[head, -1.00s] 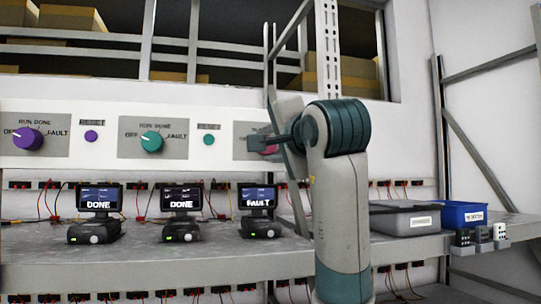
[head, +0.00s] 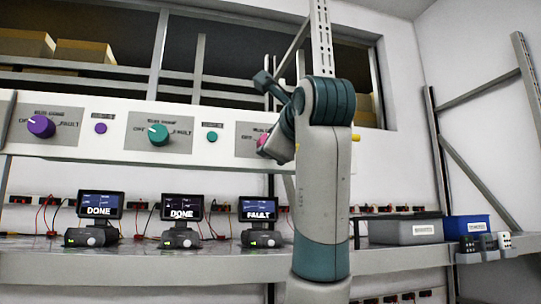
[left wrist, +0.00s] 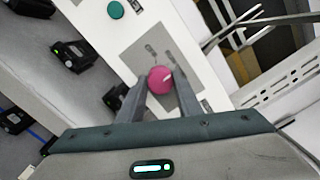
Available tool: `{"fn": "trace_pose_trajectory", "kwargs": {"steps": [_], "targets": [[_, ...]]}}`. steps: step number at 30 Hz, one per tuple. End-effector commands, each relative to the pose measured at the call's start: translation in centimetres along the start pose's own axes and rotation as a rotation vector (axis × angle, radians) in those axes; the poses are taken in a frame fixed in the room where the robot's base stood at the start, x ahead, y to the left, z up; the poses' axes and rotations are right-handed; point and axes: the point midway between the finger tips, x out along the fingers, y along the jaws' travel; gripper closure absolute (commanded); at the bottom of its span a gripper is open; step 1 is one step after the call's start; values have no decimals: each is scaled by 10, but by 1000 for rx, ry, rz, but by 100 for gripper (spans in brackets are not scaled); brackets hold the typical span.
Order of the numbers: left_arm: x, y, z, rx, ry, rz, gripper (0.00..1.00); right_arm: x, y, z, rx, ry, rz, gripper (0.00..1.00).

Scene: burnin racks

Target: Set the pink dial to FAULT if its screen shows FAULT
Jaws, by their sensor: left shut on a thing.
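The pink dial (left wrist: 160,79) sits on its grey label plate in the left wrist view, with a short white mark on its face. My left gripper (left wrist: 158,88) is shut on it, one finger on each side. In the head view only a sliver of the pink dial (head: 263,139) shows beside my left gripper (head: 268,145); my arm hides the rest of that panel. The label words near the dial are too blurred to read in the wrist view. The screen below it (head: 259,207) reads FAULT. My right gripper is not in view.
A purple dial (head: 41,126) and a teal dial (head: 158,134) sit left on the same white panel, with small purple (head: 100,128) and teal (head: 212,137) buttons. Their screens read DONE. A grey bin (head: 400,229) and blue bin (head: 467,228) stand right on the shelf.

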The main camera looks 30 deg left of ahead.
Motion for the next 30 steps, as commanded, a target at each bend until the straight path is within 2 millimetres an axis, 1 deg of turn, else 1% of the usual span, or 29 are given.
{"fn": "trace_pose_trajectory", "kwargs": {"steps": [1, 5, 19, 20, 21, 22, 30], "targets": [[0, 4, -3, 19, 4, 4, 91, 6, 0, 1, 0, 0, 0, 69], [0, 3, -2, 54, 5, 3, 91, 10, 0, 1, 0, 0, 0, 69], [1, 2, -2, 70, 7, 2, 91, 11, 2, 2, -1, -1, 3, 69], [1, 2, -2, 70, 7, 2, 61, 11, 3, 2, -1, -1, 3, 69], [1, 2, -2, 70, 7, 1, 52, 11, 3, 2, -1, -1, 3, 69], [1, 2, -2, 70, 6, 1, 50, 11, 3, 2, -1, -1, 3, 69], [0, 1, -1, 69, 5, -1, 50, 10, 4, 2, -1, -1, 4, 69]]}}
